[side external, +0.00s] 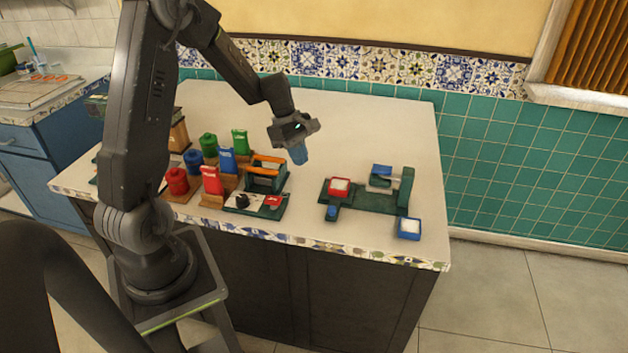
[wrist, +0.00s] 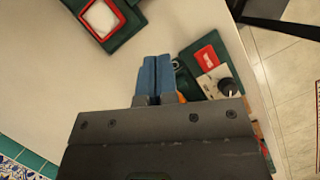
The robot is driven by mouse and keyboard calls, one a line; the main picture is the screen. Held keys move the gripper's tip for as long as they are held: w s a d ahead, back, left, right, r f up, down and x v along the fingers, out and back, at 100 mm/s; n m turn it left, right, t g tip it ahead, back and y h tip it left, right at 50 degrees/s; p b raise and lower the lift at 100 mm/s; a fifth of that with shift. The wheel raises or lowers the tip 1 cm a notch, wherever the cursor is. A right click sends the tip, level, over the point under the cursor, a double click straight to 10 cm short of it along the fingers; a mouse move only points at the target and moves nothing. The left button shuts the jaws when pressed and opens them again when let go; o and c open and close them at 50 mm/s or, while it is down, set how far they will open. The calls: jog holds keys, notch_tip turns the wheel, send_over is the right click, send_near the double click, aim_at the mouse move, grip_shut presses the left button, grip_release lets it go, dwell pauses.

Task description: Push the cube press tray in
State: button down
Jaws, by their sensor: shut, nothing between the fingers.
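The press-like device has a dark green base (side external: 375,201) and stands on the right part of the counter. A red square tray (side external: 330,189) with a white filling sits at its left end, and it also shows at the top left of the wrist view (wrist: 88,24). A blue tray (side external: 409,236) with white contents is at its front right corner. I cannot tell which tray is the cube press tray. My gripper (side external: 300,157) has blue fingers, shut and empty, above the counter to the left of the device. The fingers also show in the wrist view (wrist: 154,62), apart from both trays.
A green machine with an orange top bar (side external: 266,172) and a black knob (wrist: 228,87) stands left of the press. Further left are red, blue and green canisters and bags (side external: 212,182). The white counter (side external: 360,125) is clear behind the press.

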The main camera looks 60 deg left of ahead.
send_near(327, 213)
jog(key=f, duration=0.1)
jog(key=a+f, duration=0.1)
jog(key=f, duration=0.1)
jog(key=a+f, duration=0.1)
jog(key=f, duration=0.1)
jog(key=shift+s, duration=0.4)
jog(key=d, duration=0.1)
jog(key=w+d, duration=0.1)
jog(key=d, duration=0.1)
jog(key=shift+w+d, duration=0.15)
jog(key=shift+d, duration=0.2)
jog(key=shift+w+r, duration=0.1)
jog(key=w+d, duration=0.8)
jog(key=shift+d, duration=0.1)
jog(key=shift+s, duration=0.1)
